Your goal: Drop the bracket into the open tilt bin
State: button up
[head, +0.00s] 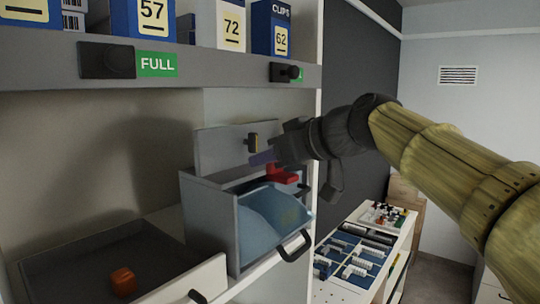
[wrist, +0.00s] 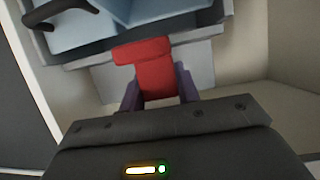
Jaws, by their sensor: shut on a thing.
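The bracket (head: 283,174) is a red angled piece held in my gripper (head: 274,160). It also shows in the wrist view (wrist: 150,66), between two purple fingers. My gripper is shut on it; the arm partly hides it in the head view. The open tilt bin (head: 208,222) is a grey box on the shelf with a clear bluish front tipped outward and a dark handle. The bracket appears above the back part of the bin's opening; its exact height over it is unclear. In the wrist view the bluish bin (wrist: 95,35) is at the top, beyond the bracket.
A grey rail (head: 220,72) with a green FULL label and numbered boxes (head: 152,18) runs above. An open drawer (head: 150,288) with an orange block (head: 122,281) is at lower left. A low table (head: 350,290) with blue trays stands at lower right.

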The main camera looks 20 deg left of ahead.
jog(key=o, duration=1)
jog(key=shift+o, duration=0.2)
jog(key=shift+d, duration=0.1)
jog(key=b+v, duration=0.6)
jog(key=v, duration=1.1)
jog(key=shift+d, duration=0.1)
